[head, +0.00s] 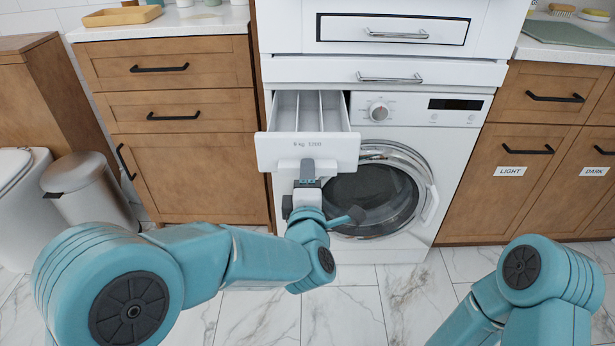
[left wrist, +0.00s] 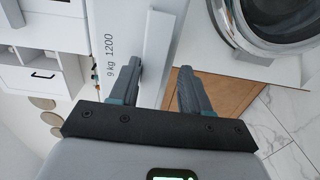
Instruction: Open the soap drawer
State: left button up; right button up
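The soap drawer (head: 308,148) is pulled well out of the upper left of the white washing machine (head: 405,215). Its divided compartments show from above and look empty. In the left wrist view, its white front (left wrist: 115,22) bears the print "9 kg 1200", with a raised white handle (left wrist: 163,30) beside it. My left gripper (head: 307,170) is at the drawer's front. In the left wrist view its fingers (left wrist: 160,78) are apart, one on each side of the handle; a gap shows between the handle and the right finger. My right gripper is out of view.
The round washer door (head: 378,195) is closed, right of my left gripper. Wooden cabinets (head: 185,175) stand on the left, others (head: 520,150) on the right. A bin (head: 88,195) stands at far left. The marble floor (head: 345,305) ahead is clear.

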pick_arm(q)
jog(key=shift+r, duration=0.25)
jog(key=shift+s, duration=0.2)
jog(key=s+p, duration=0.2)
jog(key=s, duration=1.4)
jog(key=shift+a, duration=0.1)
